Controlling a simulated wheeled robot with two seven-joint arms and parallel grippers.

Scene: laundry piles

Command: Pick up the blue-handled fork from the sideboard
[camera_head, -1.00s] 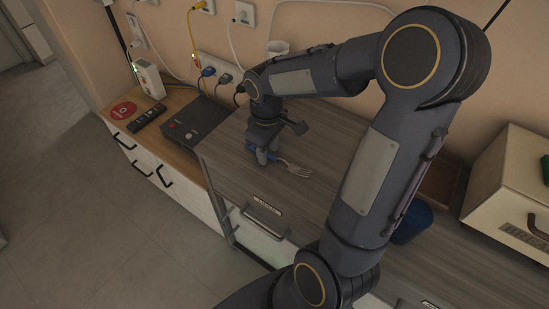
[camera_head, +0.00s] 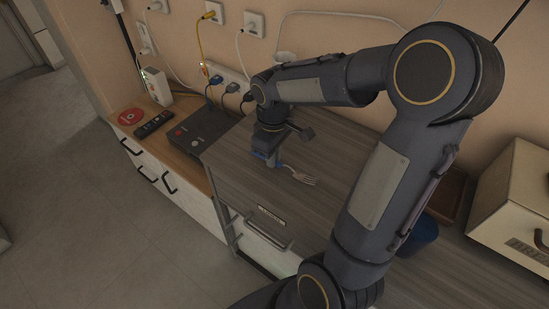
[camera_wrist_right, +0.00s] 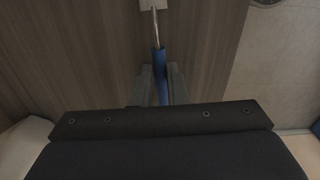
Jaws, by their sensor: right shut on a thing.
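The blue-handled fork (camera_head: 300,175) is at the right gripper (camera_head: 272,160), over the wood-grain sideboard top (camera_head: 235,165). Its metal tines point to the right in the head view. My right gripper is shut on the blue handle. In the right wrist view the blue handle (camera_wrist_right: 159,65) runs between the two fingers (camera_wrist_right: 160,88), with the metal neck beyond it. I cannot tell whether the fork touches the surface or is slightly above it. My left gripper is not in view.
A black box (camera_head: 203,128), a remote (camera_head: 154,124) and a red disc (camera_head: 131,116) are on the lower wooden cabinet at left. A blue container (camera_head: 417,235) and a cream box (camera_head: 512,205) stand at right. Sockets and cables line the wall behind.

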